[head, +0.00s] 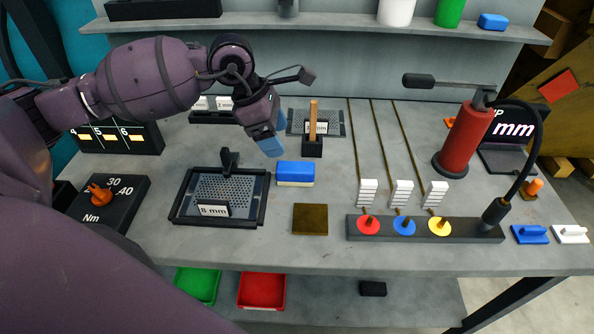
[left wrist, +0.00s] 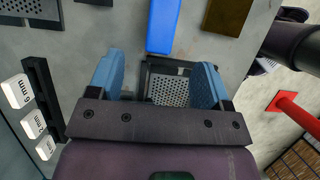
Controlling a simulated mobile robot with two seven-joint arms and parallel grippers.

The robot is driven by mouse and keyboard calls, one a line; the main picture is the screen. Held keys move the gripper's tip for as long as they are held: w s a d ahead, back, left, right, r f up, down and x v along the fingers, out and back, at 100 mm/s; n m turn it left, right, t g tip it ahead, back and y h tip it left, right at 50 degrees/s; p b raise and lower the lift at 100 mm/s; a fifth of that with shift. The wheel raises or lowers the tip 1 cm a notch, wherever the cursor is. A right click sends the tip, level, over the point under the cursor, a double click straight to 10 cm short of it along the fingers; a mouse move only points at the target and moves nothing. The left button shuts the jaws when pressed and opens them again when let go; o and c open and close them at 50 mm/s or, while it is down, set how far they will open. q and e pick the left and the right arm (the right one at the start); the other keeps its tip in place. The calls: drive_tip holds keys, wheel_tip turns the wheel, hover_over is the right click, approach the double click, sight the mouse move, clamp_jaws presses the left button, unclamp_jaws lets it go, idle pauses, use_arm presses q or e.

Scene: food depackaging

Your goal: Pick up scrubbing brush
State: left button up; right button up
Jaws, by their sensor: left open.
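A blue block with a pale lower side, which looks like the scrubbing brush (head: 295,171), lies on the grey table near its middle. It also shows as a blue block in the left wrist view (left wrist: 164,24). My left gripper (head: 267,135) has blue fingers and hangs above the table, up and left of the block, not touching it. In the left wrist view my left gripper (left wrist: 157,82) is open and empty, with the block beyond its fingertips. My right gripper is not in view.
A perforated tray (head: 264,206) marked 8 mm lies left of the block. A brown square (head: 310,219) lies in front of it. A black holder with a wooden handle (head: 313,120) stands behind. A red cylinder (head: 464,142) and long rods (head: 384,150) are at right.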

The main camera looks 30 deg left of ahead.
sight(295, 166)
use_arm(q)
drive_tip(key=shift+p+x, duration=0.35)
drive_tip(key=shift+x, duration=4.3)
drive_tip(key=shift+s+d+r, duration=0.1)
drive_tip(key=shift+d, duration=0.05)
drive_tip(key=c, duration=1)
drive_tip(key=shift+c, duration=0.2)
drive_tip(key=shift+r, duration=0.1)
wheel_tip(295, 166, up, 20)
drive_tip(key=shift+b, duration=0.3)
